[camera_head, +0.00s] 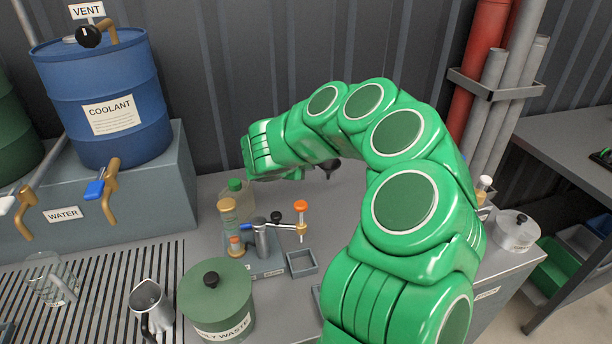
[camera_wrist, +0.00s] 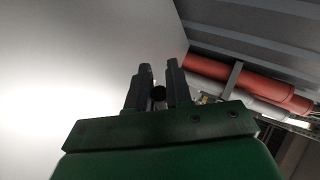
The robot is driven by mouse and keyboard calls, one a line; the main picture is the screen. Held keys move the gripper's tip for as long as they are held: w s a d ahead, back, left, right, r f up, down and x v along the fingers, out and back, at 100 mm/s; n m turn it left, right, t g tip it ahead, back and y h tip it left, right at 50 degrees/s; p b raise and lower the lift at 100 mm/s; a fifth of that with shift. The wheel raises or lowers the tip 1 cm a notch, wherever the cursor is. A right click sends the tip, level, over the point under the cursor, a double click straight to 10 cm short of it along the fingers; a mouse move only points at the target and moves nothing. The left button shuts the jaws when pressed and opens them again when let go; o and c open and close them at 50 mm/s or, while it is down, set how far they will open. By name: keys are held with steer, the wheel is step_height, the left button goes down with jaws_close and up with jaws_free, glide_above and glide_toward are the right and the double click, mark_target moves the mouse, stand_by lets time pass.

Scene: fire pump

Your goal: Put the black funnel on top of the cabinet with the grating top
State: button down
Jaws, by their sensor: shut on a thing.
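My gripper (camera_wrist: 158,76) shows in the wrist view, its two dark fingers close together around a small dark round part. This part looks like a piece of the black funnel (camera_head: 328,168); its full shape is hidden there. In the head view the funnel shows as a small dark shape below my arm, above the grey worktop, with its upper part covered by the arm. My gripper is hidden behind the arm in that view. The cabinet with the grating top (camera_head: 98,262) is at the lower left, with dark slots across its top.
A glass jug (camera_head: 50,280) and a metal pitcher (camera_head: 151,306) stand on the grating. A green waste pot (camera_head: 217,302), a bottle (camera_head: 236,196) and a small tap stand (camera_head: 262,240) are on the worktop to the right. A blue coolant drum (camera_head: 98,95) stands behind the grating.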

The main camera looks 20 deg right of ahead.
steer(key=w+f, duration=0.4)
steer(key=w, duration=0.1)
steer(key=w+d+f, duration=0.1)
steer(key=w, duration=0.1)
steer(key=shift+w+f, duration=0.25)
steer(key=shift+f, duration=0.15)
steer(key=shift+w+f, duration=0.75)
steer(key=shift+f, duration=1.7)
steer(key=c, duration=1)
jaws_free()
steer(key=shift+c, duration=0.2)
